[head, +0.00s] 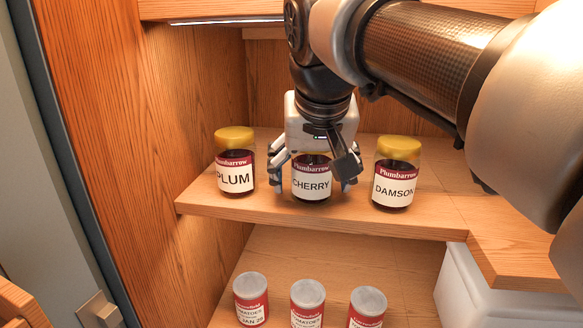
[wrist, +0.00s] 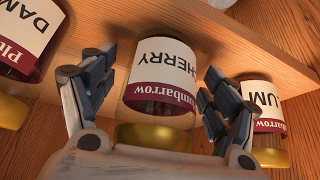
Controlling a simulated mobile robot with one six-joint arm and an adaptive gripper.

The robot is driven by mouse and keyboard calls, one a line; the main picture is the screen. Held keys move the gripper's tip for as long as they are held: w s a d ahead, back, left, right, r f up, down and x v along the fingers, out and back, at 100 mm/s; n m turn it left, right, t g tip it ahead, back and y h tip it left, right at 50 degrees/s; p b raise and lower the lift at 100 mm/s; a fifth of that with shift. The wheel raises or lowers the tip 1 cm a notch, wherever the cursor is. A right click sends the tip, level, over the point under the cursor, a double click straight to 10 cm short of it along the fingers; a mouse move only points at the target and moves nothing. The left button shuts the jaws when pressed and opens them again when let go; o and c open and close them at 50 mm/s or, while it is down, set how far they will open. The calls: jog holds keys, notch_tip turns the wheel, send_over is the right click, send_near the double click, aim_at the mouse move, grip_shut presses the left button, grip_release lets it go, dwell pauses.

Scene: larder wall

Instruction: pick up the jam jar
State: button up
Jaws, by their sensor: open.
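Three jam jars with dark contents stand in a row on the wooden shelf: the plum jar (head: 235,162) at left, the cherry jar (head: 311,179) in the middle and the damson jar (head: 396,175) at right. The plum and damson jars show yellow lids; my gripper hides the cherry lid in the head view. My gripper (head: 313,180) is open, with its fingers on either side of the cherry jar. In the wrist view, the cherry jar (wrist: 161,72) lies between the spread fingers (wrist: 160,85), with a gap visible on each side; its yellow lid is near the palm.
The plum jar (wrist: 266,115) and damson jar (wrist: 27,35) flank the fingers closely. A shelf below (head: 270,255) holds three tomato cans (head: 308,304). A white bin (head: 490,290) is at lower right, and a wooden side wall (head: 190,90) stands at left.

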jog(key=shift+c, duration=0.4)
jog(key=c, duration=1.5)
